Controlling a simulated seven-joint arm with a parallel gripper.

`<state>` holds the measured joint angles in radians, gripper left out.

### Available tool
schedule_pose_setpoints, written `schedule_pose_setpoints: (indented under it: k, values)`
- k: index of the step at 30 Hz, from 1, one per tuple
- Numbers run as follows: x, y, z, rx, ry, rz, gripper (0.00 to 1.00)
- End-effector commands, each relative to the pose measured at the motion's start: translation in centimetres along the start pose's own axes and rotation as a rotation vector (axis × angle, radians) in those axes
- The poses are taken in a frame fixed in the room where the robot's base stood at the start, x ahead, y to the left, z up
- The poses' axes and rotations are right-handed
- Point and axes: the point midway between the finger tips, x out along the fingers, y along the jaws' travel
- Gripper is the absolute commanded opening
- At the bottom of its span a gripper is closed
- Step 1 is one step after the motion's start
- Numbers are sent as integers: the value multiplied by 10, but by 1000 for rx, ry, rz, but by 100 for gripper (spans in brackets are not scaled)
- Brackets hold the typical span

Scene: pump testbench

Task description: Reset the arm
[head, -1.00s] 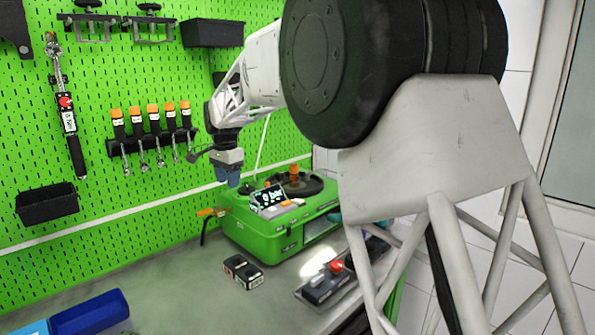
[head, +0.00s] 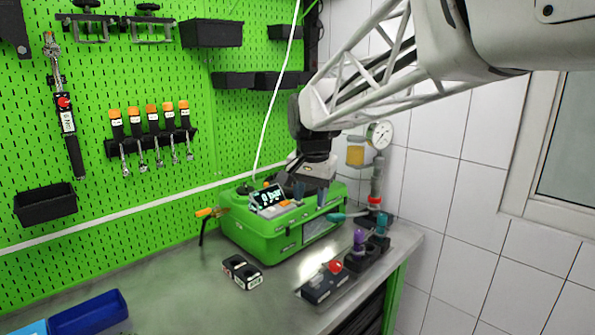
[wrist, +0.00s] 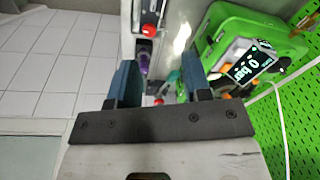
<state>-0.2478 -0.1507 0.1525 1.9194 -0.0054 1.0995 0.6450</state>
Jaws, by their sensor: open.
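My gripper (head: 312,192) hangs at the end of my arm over the right part of the green pump testbench unit (head: 262,238). In the wrist view my gripper (wrist: 160,82) shows two blue fingers spread apart, with nothing between them held. The green unit (wrist: 225,35) lies to the right of the fingers there, with its display (wrist: 252,66) lit. The display (head: 268,197) reads "0 bar" in the head view. My gripper hides part of the unit's top.
A control box with a red button (head: 325,282) and a holder with purple and teal-topped items (head: 367,250) stand at the bench's right. A pressure gauge (head: 379,134) stands behind. A small black box (head: 242,271) and blue bin (head: 90,312) sit in front. Bare bench (head: 170,285) lies between.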

Motion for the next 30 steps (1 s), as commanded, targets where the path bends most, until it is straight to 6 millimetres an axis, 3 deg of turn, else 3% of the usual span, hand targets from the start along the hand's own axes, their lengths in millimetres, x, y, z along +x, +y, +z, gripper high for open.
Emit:
schedule_pose_setpoints:
  k: [3, 14, 30]
  values:
    - [-2, 33, 19, -32, 11, -3, 45]
    - [5, 121, 80, -139, 45, -8, 45]
    - [44, 231, 186, -303, 97, 1, 45]
